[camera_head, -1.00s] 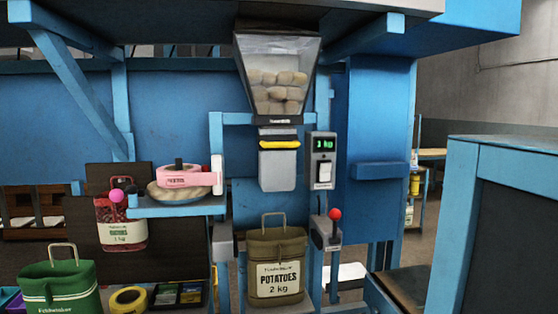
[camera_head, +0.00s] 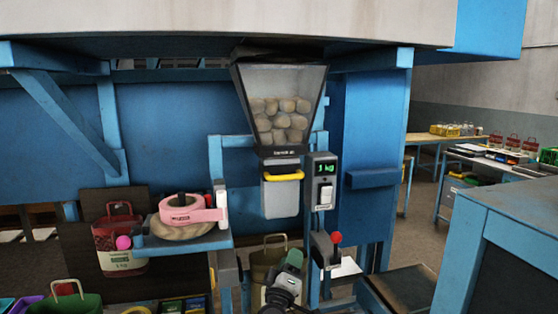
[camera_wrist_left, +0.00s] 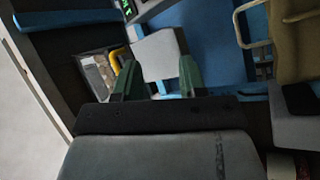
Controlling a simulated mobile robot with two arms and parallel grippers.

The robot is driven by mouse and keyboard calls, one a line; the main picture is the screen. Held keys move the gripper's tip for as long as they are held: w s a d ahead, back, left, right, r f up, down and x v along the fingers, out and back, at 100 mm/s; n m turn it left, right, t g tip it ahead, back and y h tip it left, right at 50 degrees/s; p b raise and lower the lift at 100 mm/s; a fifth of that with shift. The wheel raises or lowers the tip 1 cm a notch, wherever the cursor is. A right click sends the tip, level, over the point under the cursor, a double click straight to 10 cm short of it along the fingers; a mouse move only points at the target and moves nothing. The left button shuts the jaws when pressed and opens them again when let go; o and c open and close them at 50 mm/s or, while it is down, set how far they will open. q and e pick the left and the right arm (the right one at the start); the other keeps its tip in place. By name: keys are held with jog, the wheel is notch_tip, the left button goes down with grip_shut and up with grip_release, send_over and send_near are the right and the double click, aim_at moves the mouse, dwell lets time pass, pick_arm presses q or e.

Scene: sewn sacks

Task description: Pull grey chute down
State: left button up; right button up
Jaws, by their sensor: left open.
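The grey chute (camera_head: 281,200) hangs under the clear hopper (camera_head: 283,108) of potatoes, with a yellow handle bar (camera_head: 283,177) across its top. My left gripper (camera_head: 292,262), with green fingers, is below the chute and apart from it in the head view. In the left wrist view the open, empty left gripper (camera_wrist_left: 160,82) points at the grey chute (camera_wrist_left: 158,54), which shows beyond and between the fingertips. The yellow handle (camera_wrist_left: 122,62) is just left of the left finger there. My right gripper is not in view.
A brown potato sack (camera_head: 262,258) stands below the chute, partly hidden by my left arm. A grey box (camera_head: 323,180) with a lit display and a red-knobbed lever (camera_head: 336,239) are to the right. A shelf with a pink tape roll (camera_head: 188,212) is to the left.

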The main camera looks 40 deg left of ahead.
aim_at(286, 178)
pick_arm(q)
notch_tip(286, 178, up, 14)
jog(key=s+a+n+y+p, duration=0.2)
jog(key=a+n+y, duration=0.1)
jog(key=n, duration=0.2)
jog(key=shift+t, duration=0.4)
jog(key=x, duration=1.1)
jog(key=shift+d, duration=0.25)
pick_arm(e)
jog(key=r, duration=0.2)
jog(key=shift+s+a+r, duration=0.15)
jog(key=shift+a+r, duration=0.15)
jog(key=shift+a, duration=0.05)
pick_arm(q)
grip_shut()
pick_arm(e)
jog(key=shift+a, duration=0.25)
